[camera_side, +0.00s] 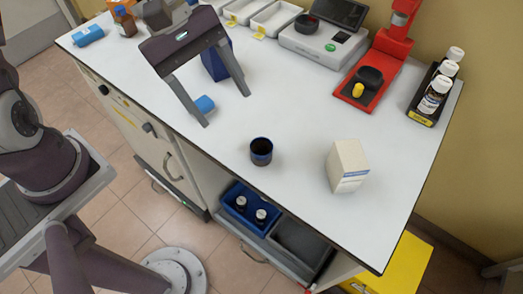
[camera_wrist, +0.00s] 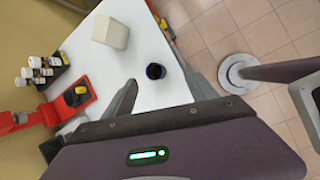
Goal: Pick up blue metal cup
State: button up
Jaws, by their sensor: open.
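A small dark blue cup (camera_side: 261,152) with a blue rim stands upright on the white bench near its front edge. It also shows in the wrist view (camera_wrist: 155,71), just beyond my fingertips. My gripper (camera_side: 226,109) is open and empty in the side view, above the bench and to the upper left of the cup, apart from it. In the wrist view its fingers (camera_wrist: 150,92) are spread, with the cup seen beyond the gap between them.
A white box (camera_side: 347,166) stands right of the cup. A red stand (camera_side: 377,75), a scale (camera_side: 320,48) and a bottle rack (camera_side: 425,105) line the back. An open drawer (camera_side: 290,245) sits below the front edge.

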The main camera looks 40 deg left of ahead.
jog(key=w+d+r+n+t+h, duration=0.1)
jog(key=w+r+n+t+h, duration=0.2)
jog(key=r+n+h, duration=0.75)
jog(key=m+y, duration=0.3)
jog(key=m, duration=0.1)
send_near(273, 162)
jog(key=d+r, duration=0.2)
jog(key=shift+w+d+r+n, duration=0.15)
jog(key=shift+w+d+n, duration=0.1)
jog(key=x, duration=0.7)
jog(key=shift+w+d, duration=0.1)
jog(key=shift+d, duration=0.05)
grip_shut()
